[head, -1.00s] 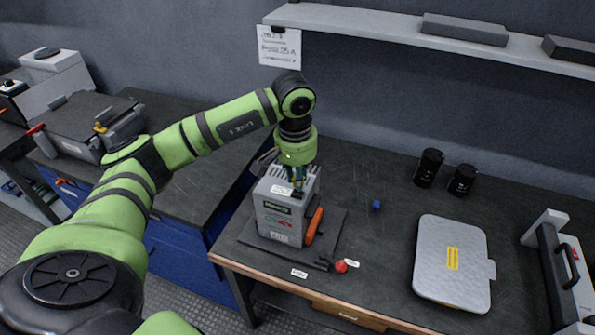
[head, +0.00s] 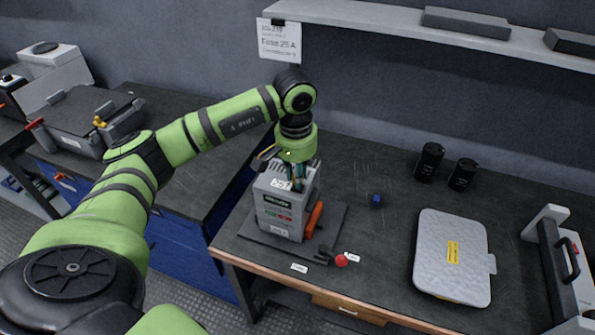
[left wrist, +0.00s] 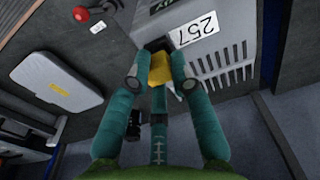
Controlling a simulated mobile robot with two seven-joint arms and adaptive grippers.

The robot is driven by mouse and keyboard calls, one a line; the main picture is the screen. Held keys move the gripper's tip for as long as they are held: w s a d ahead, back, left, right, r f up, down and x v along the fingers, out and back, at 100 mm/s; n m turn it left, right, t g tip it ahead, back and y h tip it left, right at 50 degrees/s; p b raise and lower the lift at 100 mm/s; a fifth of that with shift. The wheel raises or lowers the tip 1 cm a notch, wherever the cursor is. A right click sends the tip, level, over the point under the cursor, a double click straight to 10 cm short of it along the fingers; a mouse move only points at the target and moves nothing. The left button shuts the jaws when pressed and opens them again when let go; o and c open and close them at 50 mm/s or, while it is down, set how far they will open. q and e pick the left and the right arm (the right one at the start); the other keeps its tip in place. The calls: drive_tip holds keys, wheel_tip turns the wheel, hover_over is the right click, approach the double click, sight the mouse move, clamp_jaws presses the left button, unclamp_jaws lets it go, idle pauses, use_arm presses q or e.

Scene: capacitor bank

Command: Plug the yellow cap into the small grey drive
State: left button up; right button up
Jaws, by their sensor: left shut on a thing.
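The small grey drive (head: 280,215) stands upright on a dark mat on the bench, with a label reading 257 on its top. My left gripper (head: 297,184) points down at the right part of the drive's top. In the left wrist view the same gripper (left wrist: 158,80) is shut on the yellow cap (left wrist: 160,70), between its teal fingertips. The cap is right at the edge of the drive (left wrist: 228,62), by a dark spot beside the 257 label. I cannot tell whether the cap is in a socket. The cap is hidden in the head view. My right gripper is not in view.
An orange-handled tool (head: 314,219) leans by the drive's right side. A red knob (head: 341,260) sits near the bench's front edge. A small blue part (head: 376,200), two black cylinders (head: 429,163) and a grey lidded case (head: 452,262) stand to the right. The bench between them is clear.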

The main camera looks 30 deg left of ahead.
use_arm(q)
drive_tip(key=shift+w+b, duration=0.1)
drive_tip(key=shift+b, duration=0.3)
idle(1.4)
drive_tip(key=shift+f+b, duration=0.55)
drive_tip(key=shift+f, duration=0.05)
drive_tip(key=o, duration=0.9)
drive_tip(key=shift+c, duration=0.2)
drive_tip(key=shift+r, duration=0.15)
wheel_tip(320, 180, up, 12)
drive_tip(key=shift+s, duration=0.2)
